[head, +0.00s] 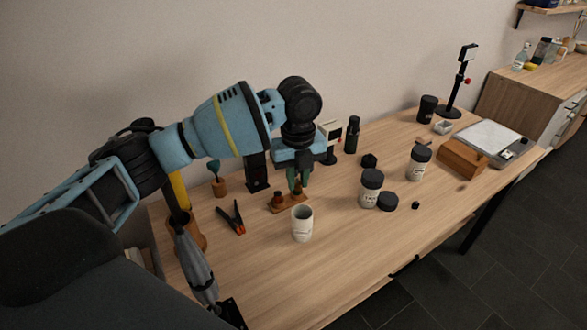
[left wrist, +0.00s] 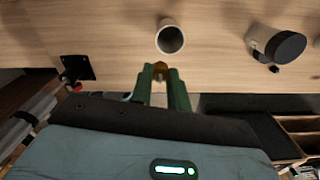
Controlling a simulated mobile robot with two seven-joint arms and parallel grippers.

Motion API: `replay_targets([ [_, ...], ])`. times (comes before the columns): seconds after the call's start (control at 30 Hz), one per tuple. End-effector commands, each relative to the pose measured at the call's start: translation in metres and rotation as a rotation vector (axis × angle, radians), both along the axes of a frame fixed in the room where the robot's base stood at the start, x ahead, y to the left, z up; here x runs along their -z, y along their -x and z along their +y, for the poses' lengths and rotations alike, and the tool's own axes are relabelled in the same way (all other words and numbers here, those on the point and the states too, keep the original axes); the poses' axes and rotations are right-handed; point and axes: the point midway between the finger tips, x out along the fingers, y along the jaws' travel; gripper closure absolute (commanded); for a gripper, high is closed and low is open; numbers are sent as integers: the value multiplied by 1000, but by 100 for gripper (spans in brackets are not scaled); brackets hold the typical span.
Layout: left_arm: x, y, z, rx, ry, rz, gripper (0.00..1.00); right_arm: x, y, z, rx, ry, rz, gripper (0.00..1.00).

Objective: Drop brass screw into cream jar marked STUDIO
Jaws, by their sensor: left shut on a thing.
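The cream jar (head: 302,226) stands upright and open on the table, below my left gripper (head: 297,183) in the head view. Its lettering is too small to read. In the left wrist view the jar (left wrist: 170,38) shows its open mouth just beyond my fingertips. My left gripper (left wrist: 161,75) has green fingers shut on the brass screw (left wrist: 160,66), which shows between the tips. The screw is not clear in the head view. The gripper is behind the jar in the head view, over a small wooden block (head: 289,203) with brown pieces. My right gripper is not in view.
Black-lidded jars (head: 371,190) (head: 419,163) stand to the right, with a loose black lid (head: 388,202) beside the nearer one. An orange-handled clamp (head: 234,218) lies left of the cream jar. The table front right of the jar is clear.

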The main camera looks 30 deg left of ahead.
Motion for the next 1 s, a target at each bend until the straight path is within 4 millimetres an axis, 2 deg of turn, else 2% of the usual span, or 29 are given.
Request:
replay_targets([
  [0.2,-9,-7,6,351,-1,-4,100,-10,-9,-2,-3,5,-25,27],
  [0.4,-10,-11,11,571,-2,-3,100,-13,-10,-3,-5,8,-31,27],
  [0.53,-10,-12,12,635,-2,-2,100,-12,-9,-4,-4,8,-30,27],
  [0.77,-9,-12,12,651,-2,0,100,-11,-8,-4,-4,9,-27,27],
  [1.0,4,-12,12,650,-1,5,100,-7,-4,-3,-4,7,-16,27],
])
